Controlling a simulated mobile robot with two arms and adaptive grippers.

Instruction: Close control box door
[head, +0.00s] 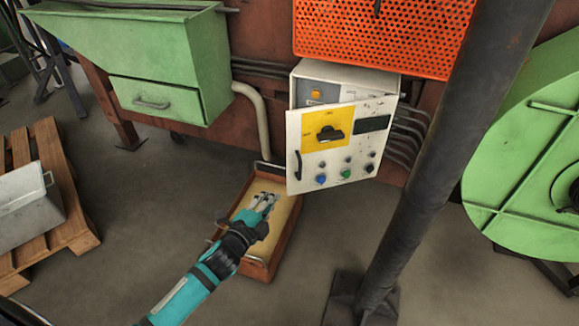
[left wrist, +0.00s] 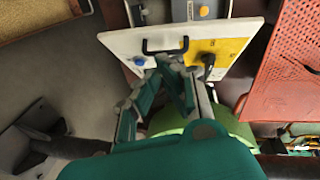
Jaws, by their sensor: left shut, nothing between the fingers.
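The control box (head: 345,78) is a white-grey cabinet on the brown machine wall. Its door (head: 340,145) stands partly open, with a gap showing the inside at the upper left. The door carries a yellow panel with a black rotary switch, several buttons and a black handle (head: 298,165) on its left side. My left gripper (head: 264,202) is shut and empty, left of and below the door, apart from it in the head view. In the left wrist view the door (left wrist: 150,47) and its black handle (left wrist: 165,46) lie beyond the fingertips. My right gripper is not in view.
An orange-brown tray (head: 258,270) lies on the floor below my left gripper. A dark post (head: 430,150) stands right of the door. An orange perforated guard (head: 385,35) is above the box. A green hopper (head: 140,60) and a pallet (head: 75,225) are at left.

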